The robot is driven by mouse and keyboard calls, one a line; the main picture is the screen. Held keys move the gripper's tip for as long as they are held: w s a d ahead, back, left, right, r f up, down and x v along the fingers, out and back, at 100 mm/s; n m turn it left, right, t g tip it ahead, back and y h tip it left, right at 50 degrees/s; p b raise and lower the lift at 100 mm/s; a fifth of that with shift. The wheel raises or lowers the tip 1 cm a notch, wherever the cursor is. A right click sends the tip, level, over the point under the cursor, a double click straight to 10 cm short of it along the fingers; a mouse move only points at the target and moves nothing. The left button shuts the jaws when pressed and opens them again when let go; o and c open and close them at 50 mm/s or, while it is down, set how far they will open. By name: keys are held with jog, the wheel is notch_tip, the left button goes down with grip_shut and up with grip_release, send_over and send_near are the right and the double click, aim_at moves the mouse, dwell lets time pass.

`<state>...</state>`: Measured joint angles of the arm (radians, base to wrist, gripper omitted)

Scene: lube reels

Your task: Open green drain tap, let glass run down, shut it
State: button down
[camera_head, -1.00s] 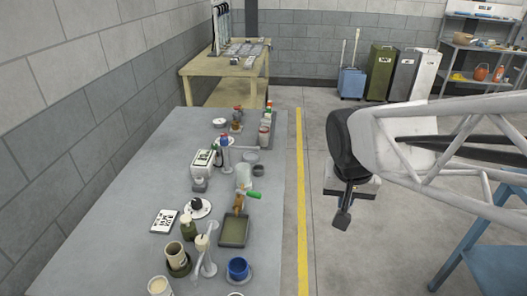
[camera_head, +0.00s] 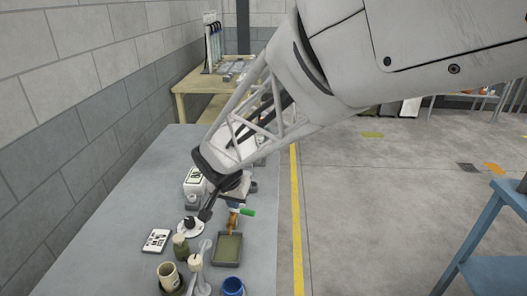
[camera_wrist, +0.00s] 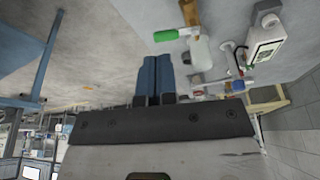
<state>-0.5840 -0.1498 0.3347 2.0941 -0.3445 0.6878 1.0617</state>
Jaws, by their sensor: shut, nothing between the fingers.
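The green tap handle (camera_head: 247,212) sticks out to the right from a brown tap body (camera_head: 233,222), over an olive drip tray (camera_head: 214,262) on the grey bench. In the wrist view the green handle (camera_wrist: 170,35) lies above and slightly right of my fingertips, with a gap between them. A pale translucent cylinder, likely the glass (camera_wrist: 201,54), stands beside the tap there. In the head view my arm hides it. My gripper (camera_head: 205,214) is shut and empty, over the bench left of the tap; its blue fingers (camera_wrist: 154,75) lie together.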

aim_at(246, 211)
jog(key=shift+w+a+f, duration=0.1)
jog(key=shift+a+f, duration=0.1)
jog(key=shift+a, duration=0.3)
jog(key=shift+f, duration=0.1)
jog(key=shift+w+d+f, duration=0.25)
jog(key=shift+w+f, duration=0.85)
jog(key=shift+f, duration=0.6)
jog(key=shift+w+d+f, duration=0.3)
jog(key=shift+w+f, duration=0.8)
jog(key=shift+f, duration=0.6)
jog(key=shift+w+d+f, duration=0.25)
jog(key=shift+w+f, duration=0.85)
jog(key=shift+f, duration=0.6)
jog(key=shift+w+d+f, duration=0.1)
jog(key=shift+w+d, duration=0.15)
jog(key=shift+w, duration=0.25)
jog(key=shift+w+d, duration=0.25)
jog(key=shift+w, duration=0.25)
